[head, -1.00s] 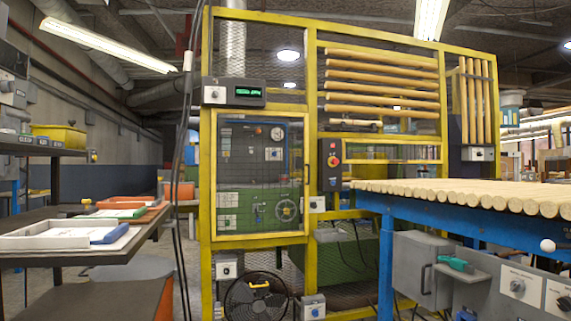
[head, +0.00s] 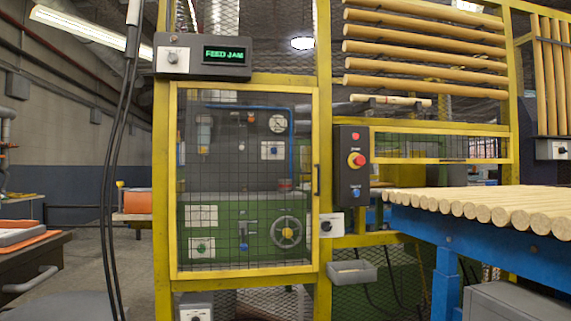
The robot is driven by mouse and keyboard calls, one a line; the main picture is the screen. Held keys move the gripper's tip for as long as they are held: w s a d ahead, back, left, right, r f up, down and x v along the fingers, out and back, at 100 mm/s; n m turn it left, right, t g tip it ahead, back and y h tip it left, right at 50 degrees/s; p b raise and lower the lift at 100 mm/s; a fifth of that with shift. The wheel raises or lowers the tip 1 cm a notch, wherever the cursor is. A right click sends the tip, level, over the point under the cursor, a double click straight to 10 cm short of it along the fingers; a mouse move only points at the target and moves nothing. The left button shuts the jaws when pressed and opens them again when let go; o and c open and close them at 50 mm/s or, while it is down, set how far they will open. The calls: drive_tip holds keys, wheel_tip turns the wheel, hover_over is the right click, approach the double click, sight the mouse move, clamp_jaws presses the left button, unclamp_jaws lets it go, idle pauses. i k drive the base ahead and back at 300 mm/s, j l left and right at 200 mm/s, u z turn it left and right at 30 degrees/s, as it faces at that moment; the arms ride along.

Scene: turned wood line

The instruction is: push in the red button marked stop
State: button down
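A dark control box (head: 351,166) is fixed to the yellow post right of the mesh door in the head view. It carries a small red button (head: 355,136) at the top, a larger red mushroom-shaped button (head: 357,160) on a yellow ring in the middle, and a blue button (head: 356,191) at the bottom. Small labels sit beside the buttons, too small to read, so I cannot tell which red one is marked stop. Nothing covers the box. My gripper is not in view.
A blue-framed table (head: 478,252) with wooden rods juts out right of the box. A small grey tray (head: 353,272) and a white switch box (head: 327,224) are below it. A display (head: 226,56) reads FEED JAM. Black cables (head: 106,200) hang at left.

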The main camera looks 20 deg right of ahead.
sight(359, 159)
drive_tip(key=i+l+u, duration=0.15)
drive_tip(key=i+l, duration=0.9)
drive_tip(key=l, duration=0.1)
